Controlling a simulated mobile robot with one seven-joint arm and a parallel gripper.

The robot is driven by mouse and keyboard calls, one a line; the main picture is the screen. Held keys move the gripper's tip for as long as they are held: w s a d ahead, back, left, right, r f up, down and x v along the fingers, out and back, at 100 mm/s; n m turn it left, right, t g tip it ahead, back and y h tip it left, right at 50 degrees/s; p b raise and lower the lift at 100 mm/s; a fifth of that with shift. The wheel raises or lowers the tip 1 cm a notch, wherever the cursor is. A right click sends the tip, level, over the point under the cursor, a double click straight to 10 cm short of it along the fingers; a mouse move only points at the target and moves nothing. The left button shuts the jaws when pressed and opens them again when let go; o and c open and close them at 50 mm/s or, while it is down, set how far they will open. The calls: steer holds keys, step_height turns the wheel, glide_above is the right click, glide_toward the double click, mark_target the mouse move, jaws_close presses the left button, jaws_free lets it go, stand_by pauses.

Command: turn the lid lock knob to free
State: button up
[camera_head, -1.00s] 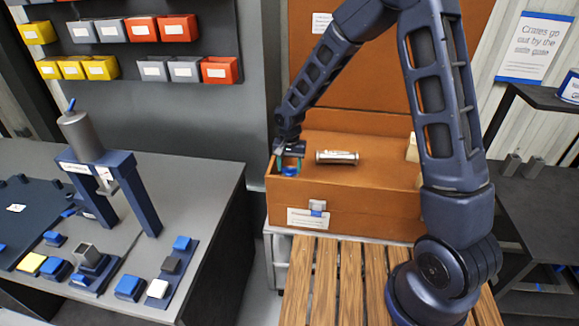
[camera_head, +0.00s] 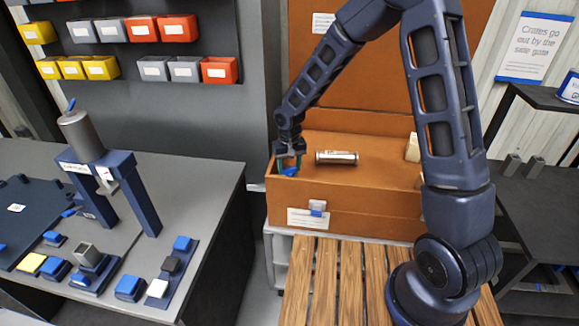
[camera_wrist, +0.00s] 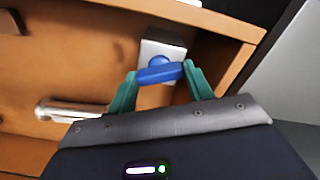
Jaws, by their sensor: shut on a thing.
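The lid lock knob (camera_head: 289,173) is blue and sits inside the left end of the open brown crate (camera_head: 285,208). In the wrist view the knob (camera_wrist: 160,73) shows as a blue bar on a round boss, on a pale metal plate (camera_wrist: 166,47). The bar lies slightly tilted across the plate. My gripper (camera_head: 289,160) reaches down over that end of the crate. Its teal fingers (camera_wrist: 163,77) are shut on the two ends of the bar. The crate's lid (camera_head: 338,92) stands raised at the back.
A metal cylinder (camera_head: 337,157) lies inside the crate, right of my gripper; a pale block (camera_head: 412,147) is at its right end. The crate's left wall is close beside the gripper. A slatted wooden surface (camera_head: 325,280) lies in front. A grey workbench (camera_head: 205,185) stands at left.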

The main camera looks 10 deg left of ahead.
steer(key=n, duration=0.5)
steer(key=shift+n, duration=0.3)
steer(key=n, duration=0.5)
steer(key=shift+n, duration=0.3)
steer(key=o, duration=1)
step_height(320, 180, up, 11)
steer(key=shift+f, duration=0.1)
